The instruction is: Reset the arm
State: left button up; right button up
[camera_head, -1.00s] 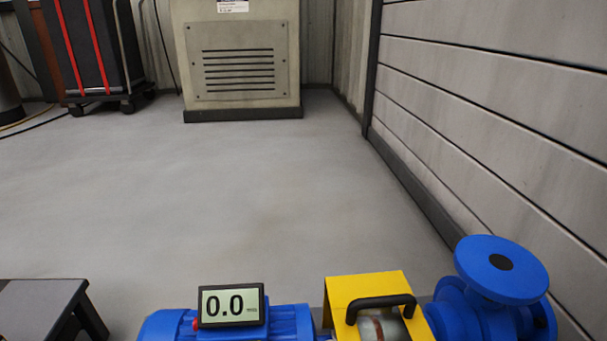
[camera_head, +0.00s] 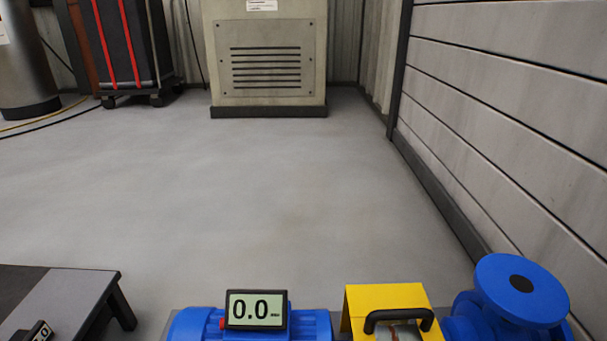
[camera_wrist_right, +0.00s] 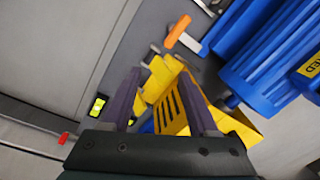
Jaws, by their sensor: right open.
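My right gripper (camera_wrist_right: 161,72) shows in the right wrist view with its two purple-grey fingers spread apart. A yellow slotted guard (camera_wrist_right: 172,108) lies beyond and between the fingers; I cannot tell whether they touch it. No arm or gripper of mine shows in the head view. There, a yellow guard with a black handle (camera_head: 385,298) sits between a blue motor (camera_head: 310,324) and a blue pump with a round flange (camera_head: 522,287). A display reading 0.0 (camera_head: 256,309) stands on the motor.
A low grey and black table (camera_head: 70,292) stands at the lower left, with a small black device (camera_head: 38,332) on it. A vented cabinet (camera_head: 268,60) and a wheeled black case (camera_head: 118,45) stand at the back. A panelled wall (camera_head: 510,100) bounds the right. The floor between is clear.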

jog(key=s+d+r+n+t, duration=0.1)
jog(key=s+d+r+n, duration=0.35)
jog(key=r+n, duration=0.3)
jog(key=s+d+r+n+t, duration=0.2)
jog(key=s+d+r+n, duration=0.2)
jog(key=d+r+n, duration=0.3)
notch_tip(320, 180, up, 99)
jog(key=a+p, duration=0.1)
jog(key=p, duration=9.7)
jog(key=shift+w+a+r, duration=0.15)
jog(key=shift+w+a, duration=0.1)
jog(key=shift+a, duration=0.05)
